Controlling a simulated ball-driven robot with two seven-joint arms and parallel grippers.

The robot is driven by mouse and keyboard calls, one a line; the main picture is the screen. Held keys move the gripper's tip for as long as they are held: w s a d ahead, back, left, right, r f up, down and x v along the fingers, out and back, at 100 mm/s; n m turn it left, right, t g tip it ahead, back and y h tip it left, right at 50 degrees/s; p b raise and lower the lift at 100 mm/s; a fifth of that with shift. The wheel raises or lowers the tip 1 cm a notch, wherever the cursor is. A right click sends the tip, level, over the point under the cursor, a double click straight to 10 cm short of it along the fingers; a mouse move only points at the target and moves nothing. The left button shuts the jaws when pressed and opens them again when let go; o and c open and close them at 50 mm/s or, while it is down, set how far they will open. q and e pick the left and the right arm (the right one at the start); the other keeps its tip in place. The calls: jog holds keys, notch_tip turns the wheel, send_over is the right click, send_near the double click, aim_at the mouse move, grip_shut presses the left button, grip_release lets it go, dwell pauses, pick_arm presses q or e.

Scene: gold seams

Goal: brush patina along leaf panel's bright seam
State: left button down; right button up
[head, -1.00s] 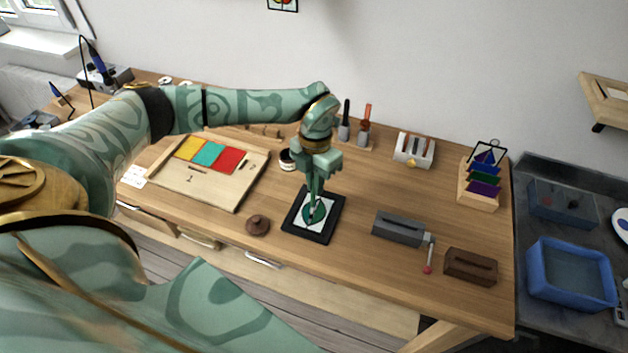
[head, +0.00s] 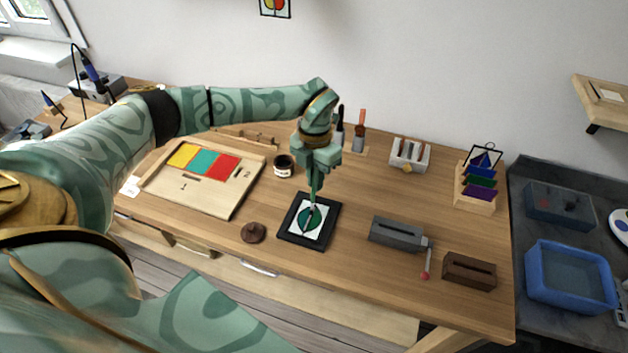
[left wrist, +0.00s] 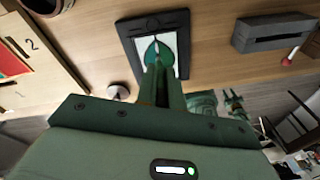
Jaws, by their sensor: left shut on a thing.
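The leaf panel (head: 298,232) is white with a green leaf (head: 318,222) and lies in a black frame (head: 291,240) near the table's front edge. My left gripper (head: 313,196) points down over the far part of the leaf. It is shut on a slim dark tool, mostly hidden by the fingers; whether its tip touches the panel I cannot tell. The left wrist view shows the gripper (left wrist: 160,72) over the leaf (left wrist: 152,50), covering its near part. The bright seam is too small to make out.
A dark open jar (head: 283,166) stands behind the frame. A brown round piece (head: 253,232) lies left of it. A grey slotted block (head: 397,233) and brown block (head: 469,271) sit right. A wooden board (head: 206,197) with coloured squares is left. Two upright handled tools (head: 358,138) stand behind.

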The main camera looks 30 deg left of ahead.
pick_arm(q)
jog(key=shift+w, duration=0.2)
jog(key=shift+w+a+b, duration=0.15)
jog(key=shift+w+b, duration=0.05)
jog(key=shift+w, duration=0.3)
jog(key=shift+w+a+b, duration=0.15)
jog(key=shift+w+b, duration=0.05)
jog(key=shift+w, duration=0.3)
jog(key=shift+r, duration=0.15)
notch_tip(320, 180, up, 6)
jog(key=p, duration=0.5)
jog(key=shift+s, duration=0.1)
jog(key=shift+p, duration=0.3)
